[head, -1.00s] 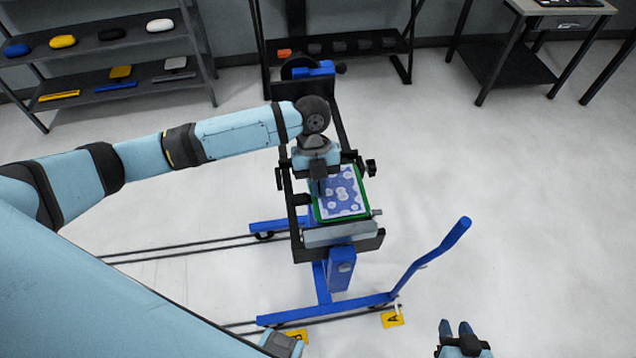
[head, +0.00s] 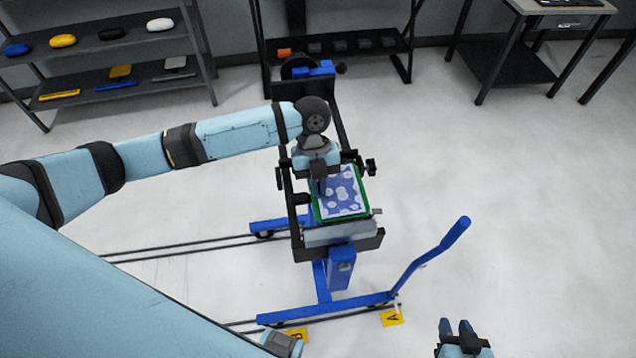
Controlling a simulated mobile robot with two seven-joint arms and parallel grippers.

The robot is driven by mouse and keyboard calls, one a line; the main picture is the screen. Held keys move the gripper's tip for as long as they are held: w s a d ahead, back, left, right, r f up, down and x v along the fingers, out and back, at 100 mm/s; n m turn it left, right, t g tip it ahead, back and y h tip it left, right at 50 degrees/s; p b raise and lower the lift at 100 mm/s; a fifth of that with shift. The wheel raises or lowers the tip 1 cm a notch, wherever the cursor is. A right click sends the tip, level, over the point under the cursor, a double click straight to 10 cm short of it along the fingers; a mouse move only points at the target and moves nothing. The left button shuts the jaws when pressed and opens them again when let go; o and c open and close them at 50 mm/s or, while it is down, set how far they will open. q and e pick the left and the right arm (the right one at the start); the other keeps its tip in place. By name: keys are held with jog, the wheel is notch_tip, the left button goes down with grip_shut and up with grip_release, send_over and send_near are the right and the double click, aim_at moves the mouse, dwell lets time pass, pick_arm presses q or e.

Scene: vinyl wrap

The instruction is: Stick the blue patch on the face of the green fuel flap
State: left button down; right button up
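The green fuel flap (head: 365,213) is held in a black frame on a blue wheeled stand (head: 341,272). The blue patch (head: 343,196), with pale round markings, lies over the flap's face, and green shows along its edges. My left gripper (head: 322,192) points down at the patch's upper left part. Its fingertips are at or just above the patch; I cannot tell whether they touch it or whether they are open. My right gripper (head: 458,326) is at the bottom edge, away from the stand, with its fingers a little apart and nothing between them.
A blue handle (head: 440,247) rises from the stand's right side. Yellow markers A (head: 392,318) and B (head: 296,335) lie by the floor rails. A shelf (head: 95,48) with coloured tools is at the back left, and a side table (head: 545,12) at the back right. The floor at right is clear.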

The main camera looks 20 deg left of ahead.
pick_arm(q)
jog(key=shift+f, duration=0.1)
jog(key=c, duration=1.2)
grip_release()
jog(key=b+v, duration=0.1)
jog(key=v, duration=1.3)
jog(key=shift+s+d, duration=0.1)
